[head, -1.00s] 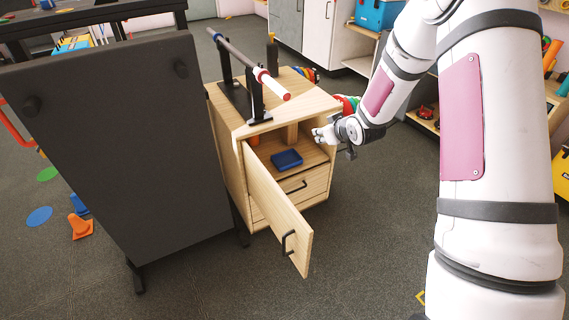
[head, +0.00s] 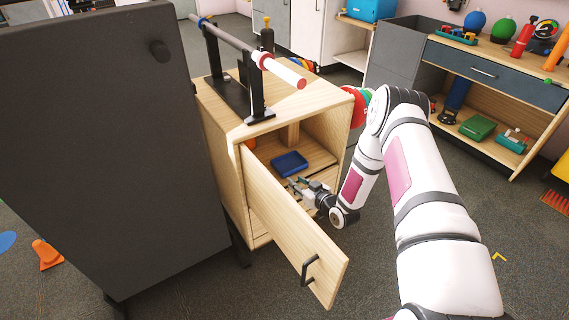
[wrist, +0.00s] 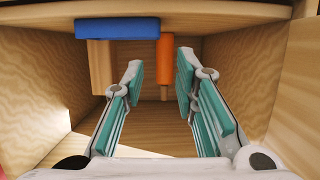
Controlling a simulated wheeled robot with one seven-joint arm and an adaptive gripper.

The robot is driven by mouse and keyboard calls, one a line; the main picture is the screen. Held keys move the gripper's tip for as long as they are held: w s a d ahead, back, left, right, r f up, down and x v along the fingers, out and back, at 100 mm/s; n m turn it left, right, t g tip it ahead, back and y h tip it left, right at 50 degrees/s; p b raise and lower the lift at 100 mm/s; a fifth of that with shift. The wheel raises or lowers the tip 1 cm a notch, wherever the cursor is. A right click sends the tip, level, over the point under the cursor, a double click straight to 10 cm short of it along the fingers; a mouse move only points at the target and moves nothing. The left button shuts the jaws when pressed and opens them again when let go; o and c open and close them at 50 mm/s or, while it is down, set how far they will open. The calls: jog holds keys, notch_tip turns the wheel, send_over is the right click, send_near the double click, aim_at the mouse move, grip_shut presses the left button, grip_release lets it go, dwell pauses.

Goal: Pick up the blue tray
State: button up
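The blue tray (head: 289,163) lies inside the open compartment of the wooden cabinet (head: 278,106). In the wrist view the tray (wrist: 117,28) shows as a blue slab near the top, left of centre. My gripper (head: 298,185) is at the compartment's opening, just on the near side of the tray and apart from it. In the wrist view my gripper (wrist: 160,68) is open, with nothing between its two teal-padded fingers. The open cabinet door (head: 290,225) hides the lower part of the cabinet front.
The door stands open left of my gripper. An orange cylinder (wrist: 165,60) and a wooden post (wrist: 101,65) stand inside the compartment. A rod on a black stand (head: 250,95) is on the cabinet top. A dark panel (head: 110,150) stands left.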

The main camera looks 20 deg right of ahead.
aim_at(286, 175)
jog(key=b+x, duration=0.3)
jog(key=x, duration=0.5)
jog(key=shift+b+x, duration=1.55)
jog(key=shift+x, duration=1.25)
jog(key=shift+w+d+r, duration=0.1)
grip_shut()
